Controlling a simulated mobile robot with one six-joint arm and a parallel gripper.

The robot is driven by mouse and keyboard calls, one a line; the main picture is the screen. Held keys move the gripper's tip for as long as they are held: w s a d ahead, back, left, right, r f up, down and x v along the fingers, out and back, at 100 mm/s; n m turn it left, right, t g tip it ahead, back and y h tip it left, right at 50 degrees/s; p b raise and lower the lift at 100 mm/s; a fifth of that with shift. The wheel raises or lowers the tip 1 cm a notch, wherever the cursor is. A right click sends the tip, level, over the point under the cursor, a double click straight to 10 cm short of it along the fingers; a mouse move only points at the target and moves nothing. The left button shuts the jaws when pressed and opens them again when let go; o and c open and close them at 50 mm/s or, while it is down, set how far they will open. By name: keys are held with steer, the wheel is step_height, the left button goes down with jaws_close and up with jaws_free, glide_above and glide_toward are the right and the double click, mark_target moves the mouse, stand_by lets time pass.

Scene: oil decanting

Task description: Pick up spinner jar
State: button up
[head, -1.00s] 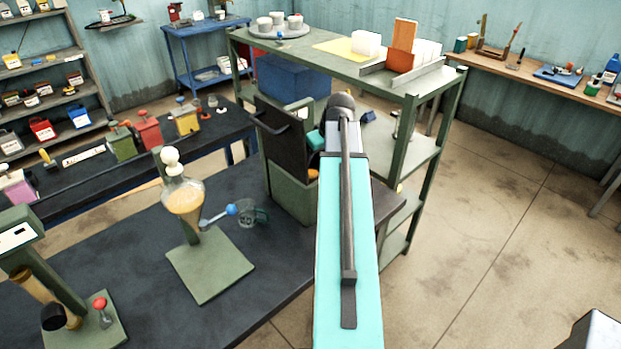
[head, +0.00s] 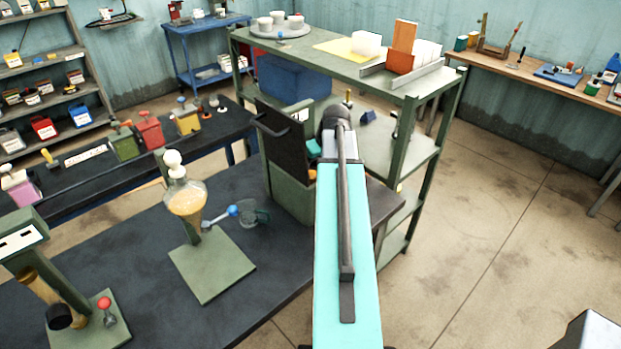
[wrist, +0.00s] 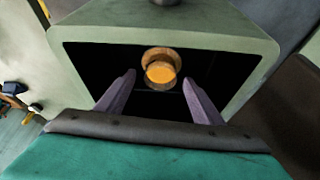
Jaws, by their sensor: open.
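The jar, seen as a round amber-orange end with a brown rim (wrist: 160,73), sits inside the dark opening of a green box-shaped housing (wrist: 245,45) in the wrist view. My gripper (wrist: 157,84) is open, its two purple-grey fingers at the opening with the jar between and beyond them. I see no contact with the jar. In the head view, the green housing (head: 288,190) stands at the right end of the dark bench with its dark lid (head: 283,140) raised. A small orange patch shows beside it. My arm hides the fingers there.
A glass separating funnel (head: 186,200) with amber liquid stands on a green base left of the housing. A clear glass cup (head: 256,214) lies between them. A green shelf rack (head: 425,150) stands close behind my arm. Open floor is on the right.

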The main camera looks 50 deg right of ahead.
mark_target(311, 172)
steer(key=shift+p+x, duration=0.65)
steer(key=shift+x, duration=0.85)
steer(key=c, duration=1.2)
